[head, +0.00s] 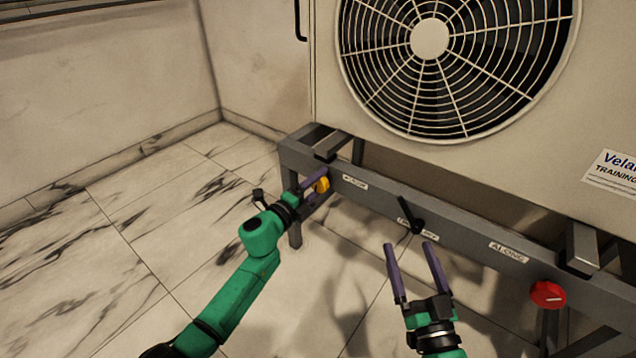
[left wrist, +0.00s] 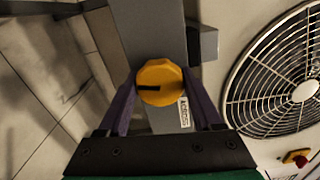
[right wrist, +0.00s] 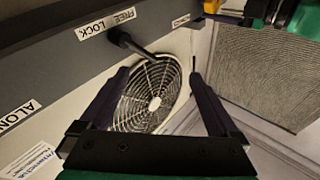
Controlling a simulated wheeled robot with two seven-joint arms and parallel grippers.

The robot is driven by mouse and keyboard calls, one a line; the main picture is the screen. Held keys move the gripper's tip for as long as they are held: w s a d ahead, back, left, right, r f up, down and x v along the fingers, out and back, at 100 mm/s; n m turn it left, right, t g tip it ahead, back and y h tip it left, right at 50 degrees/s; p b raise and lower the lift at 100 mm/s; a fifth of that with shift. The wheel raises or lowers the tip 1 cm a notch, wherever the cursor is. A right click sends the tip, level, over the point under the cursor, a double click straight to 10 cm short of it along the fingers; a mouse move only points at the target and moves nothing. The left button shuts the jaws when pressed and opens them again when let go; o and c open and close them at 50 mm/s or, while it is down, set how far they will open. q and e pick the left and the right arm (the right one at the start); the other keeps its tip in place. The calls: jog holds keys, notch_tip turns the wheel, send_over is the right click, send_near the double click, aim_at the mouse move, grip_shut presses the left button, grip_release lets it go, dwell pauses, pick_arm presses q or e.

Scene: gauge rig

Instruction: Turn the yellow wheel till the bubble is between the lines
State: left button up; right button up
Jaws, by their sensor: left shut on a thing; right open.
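The yellow wheel (head: 322,185) is on the left end of the grey frame's front rail. In the left wrist view the yellow wheel (left wrist: 160,80) sits between the two purple fingers, with a dark slot mark on its face. My left gripper (head: 317,180) is shut on it. My right gripper (head: 410,246) is open and empty, just in front of the rail below the black lever (head: 414,220). The lever also shows in the right wrist view (right wrist: 130,42), beside a FREE/LOCK label. No bubble or lines can be made out in any view.
The grey frame (head: 460,236) carries a large beige fan unit (head: 480,150). A red knob (head: 547,294) is on the rail at the right, past a label reading ALONG (head: 508,252). Marble floor (head: 130,230) lies open at the left.

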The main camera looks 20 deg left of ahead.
jog(key=shift+f, duration=0.15)
pick_arm(q)
jog(key=o, duration=1.4)
jog(key=shift+s, duration=0.1)
jog(key=shift+s+a, duration=0.1)
jog(key=shift+s, duration=0.05)
jog(key=shift+p+v, duration=0.5)
jog(key=shift+v, duration=0.75)
jog(key=v, duration=0.3)
jog(key=shift+s+p, duration=0.15)
jog(key=shift+p, duration=0.25)
jog(key=p, duration=0.2)
send_near(316, 185)
jog(key=v, duration=0.4)
pick_arm(e)
jog(key=s+f+g, duration=0.3)
jog(key=s+f, duration=0.2)
jog(key=f, duration=0.3)
jog(key=s+a+f+g+h, duration=0.1)
jog(key=s+f+g, duration=0.3)
jog(key=f, duration=0.5)
jog(key=s, duration=0.2)
jog(key=shift+s+m, duration=0.3)
